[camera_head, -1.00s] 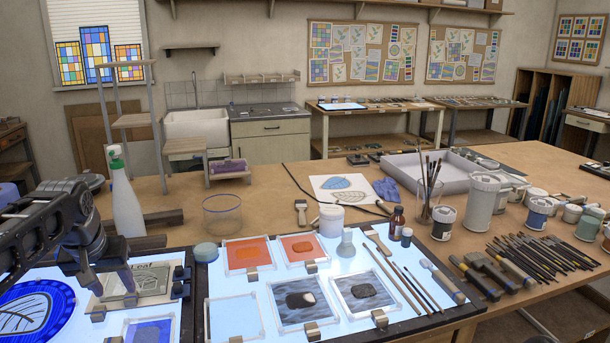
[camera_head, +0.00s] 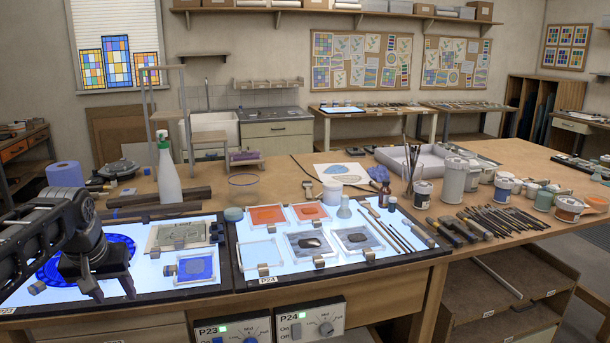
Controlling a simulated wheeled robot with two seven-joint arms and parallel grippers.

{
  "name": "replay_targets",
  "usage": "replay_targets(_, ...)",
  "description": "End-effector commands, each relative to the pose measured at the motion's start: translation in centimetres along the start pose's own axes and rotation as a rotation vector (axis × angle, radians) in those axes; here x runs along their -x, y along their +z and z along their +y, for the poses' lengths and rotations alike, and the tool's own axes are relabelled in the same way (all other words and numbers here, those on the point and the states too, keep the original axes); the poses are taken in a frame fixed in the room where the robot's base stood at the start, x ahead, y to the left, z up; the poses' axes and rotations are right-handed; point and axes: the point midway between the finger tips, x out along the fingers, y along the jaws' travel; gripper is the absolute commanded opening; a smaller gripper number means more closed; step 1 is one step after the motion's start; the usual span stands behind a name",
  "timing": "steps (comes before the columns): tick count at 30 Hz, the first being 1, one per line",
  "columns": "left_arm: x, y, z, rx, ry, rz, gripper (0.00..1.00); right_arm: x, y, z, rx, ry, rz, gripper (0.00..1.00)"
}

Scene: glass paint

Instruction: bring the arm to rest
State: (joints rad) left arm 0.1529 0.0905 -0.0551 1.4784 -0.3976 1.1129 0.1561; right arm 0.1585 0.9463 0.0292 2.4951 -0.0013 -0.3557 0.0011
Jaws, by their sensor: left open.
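My left arm comes in from the left edge. Its gripper (camera_head: 110,287) hangs fingers down over the left light panel (camera_head: 30,298), in front of the blue round glass piece (camera_head: 118,247). The two dark fingertips are apart with nothing between them. Whether the fingertips touch the panel I cannot tell. A clear-framed blue glass sample (camera_head: 195,267) lies just right of the gripper. My right gripper is not in view.
A spray bottle (camera_head: 168,178) stands behind the left panel. The right light panel (camera_head: 275,280) holds several framed glass samples and brushes. Jars, a brush cup and tools (camera_head: 500,217) fill the right of the bench. Control boxes P23 (camera_head: 234,331) and P24 (camera_head: 310,322) sit below the front edge.

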Motion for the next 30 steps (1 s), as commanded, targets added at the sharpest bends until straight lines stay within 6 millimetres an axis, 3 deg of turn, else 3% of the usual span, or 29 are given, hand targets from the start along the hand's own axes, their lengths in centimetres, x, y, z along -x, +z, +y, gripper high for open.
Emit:
replay_targets(5, 0.1, -1.6, 0.4, -0.011, 0.015, 0.065, 0.49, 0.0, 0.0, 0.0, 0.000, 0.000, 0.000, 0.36)
replay_targets(12, -1.1, -3.5, 2.4, -0.032, 0.070, 0.176, 0.49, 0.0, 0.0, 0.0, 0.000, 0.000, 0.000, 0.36)
replay_targets(14, -2.1, -3.8, 3.4, -0.042, 0.090, 0.200, 0.49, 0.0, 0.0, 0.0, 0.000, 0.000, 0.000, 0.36)
replay_targets(20, -7.5, -2.8, 8.3, -0.077, 0.178, 0.246, 0.49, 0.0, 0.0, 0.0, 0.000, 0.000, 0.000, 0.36)
replay_targets(23, -11.3, -0.9, 11.3, -0.090, 0.226, 0.245, 0.49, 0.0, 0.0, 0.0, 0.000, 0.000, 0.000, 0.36)
replay_targets(26, -15.9, 2.5, 14.8, -0.100, 0.280, 0.227, 0.49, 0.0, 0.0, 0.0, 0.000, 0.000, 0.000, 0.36)
replay_targets(30, -22.9, 10.7, 19.6, -0.096, 0.350, 0.159, 0.49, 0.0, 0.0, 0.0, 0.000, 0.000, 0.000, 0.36)
